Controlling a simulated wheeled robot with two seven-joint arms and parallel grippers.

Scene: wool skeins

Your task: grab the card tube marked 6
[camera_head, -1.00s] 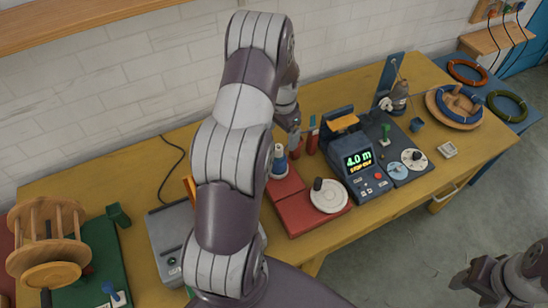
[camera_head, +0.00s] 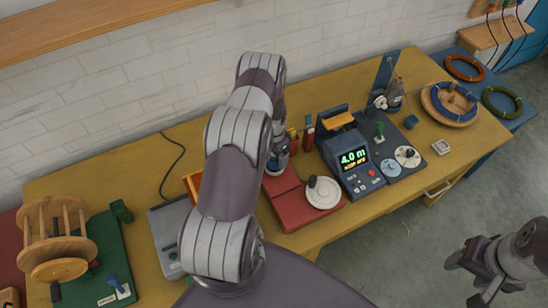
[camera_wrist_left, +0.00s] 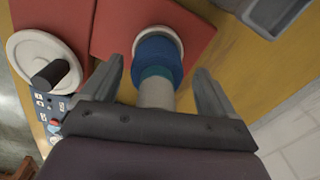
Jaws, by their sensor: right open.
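My left gripper (camera_wrist_left: 158,68) is open in the left wrist view, its two fingers apart on either side of an upright piece. That piece has a pale grey tube (camera_wrist_left: 157,94), a teal band (camera_wrist_left: 155,73) and a blue part (camera_wrist_left: 158,52) in a white rim. A gap shows between it and each finger. I see no number on it, so I cannot tell if it is the tube marked 6. In the head view the blue and white piece (camera_head: 277,163) is partly hidden by my left arm. My right gripper (camera_head: 474,276) is open and empty above the floor.
A red base (camera_head: 305,208) with a white disc (camera_head: 323,193) is beside the piece. A dark meter (camera_head: 358,165) reading 4.0 m stands to its right. Red and orange upright pieces (camera_head: 308,134) stand behind. A grey box (camera_head: 169,235) is left on the yellow table (camera_head: 150,168).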

